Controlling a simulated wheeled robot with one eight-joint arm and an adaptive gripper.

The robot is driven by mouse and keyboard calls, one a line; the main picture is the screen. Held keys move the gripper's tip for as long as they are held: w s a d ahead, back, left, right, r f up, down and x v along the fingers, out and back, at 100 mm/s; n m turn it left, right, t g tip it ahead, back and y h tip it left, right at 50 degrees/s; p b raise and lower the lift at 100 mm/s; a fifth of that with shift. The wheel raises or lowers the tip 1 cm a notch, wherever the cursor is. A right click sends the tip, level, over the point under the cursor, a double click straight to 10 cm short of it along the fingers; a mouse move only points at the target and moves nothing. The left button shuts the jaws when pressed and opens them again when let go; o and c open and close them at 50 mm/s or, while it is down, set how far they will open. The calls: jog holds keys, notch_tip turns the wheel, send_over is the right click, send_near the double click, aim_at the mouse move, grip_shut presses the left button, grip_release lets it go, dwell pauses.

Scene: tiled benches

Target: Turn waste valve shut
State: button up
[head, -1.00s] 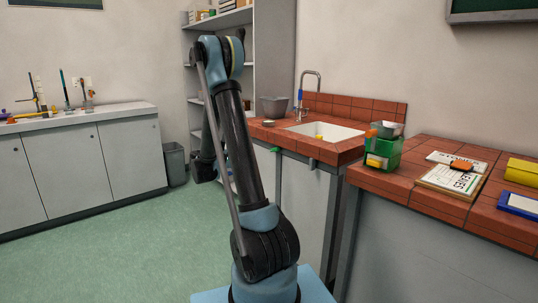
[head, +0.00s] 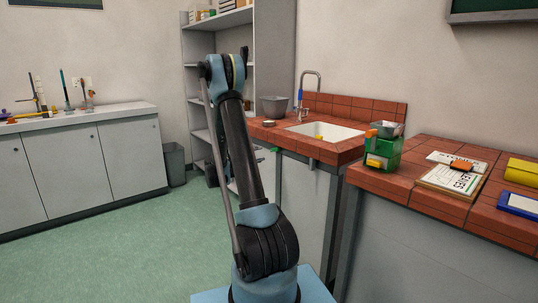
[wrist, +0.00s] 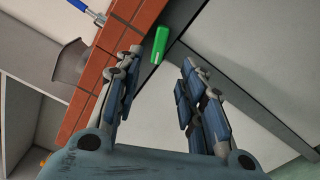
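A green handle (head: 274,150) sticks out from the front edge of the red-tiled sink bench (head: 340,152), left of the sink; I take it for the waste valve. In the wrist view the green handle (wrist: 160,45) is a small block beside the tiled edge. My gripper (wrist: 161,62) is open, its two fingers spread with nothing between them. The handle lies ahead of the gap between the fingertips, apart from both fingers. In the head view my gripper is hidden behind my arm.
The sink (head: 330,131) has a tall tap (head: 318,85) with a blue part. A grey bowl (head: 274,106) stands on the bench. A green device (head: 383,150) stands at right. Grey cabinet panels (wrist: 235,50) lie under the bench edge. The floor at left is clear.

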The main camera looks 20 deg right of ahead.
aim_at(273, 150)
jog(key=x, duration=0.9)
grip_shut()
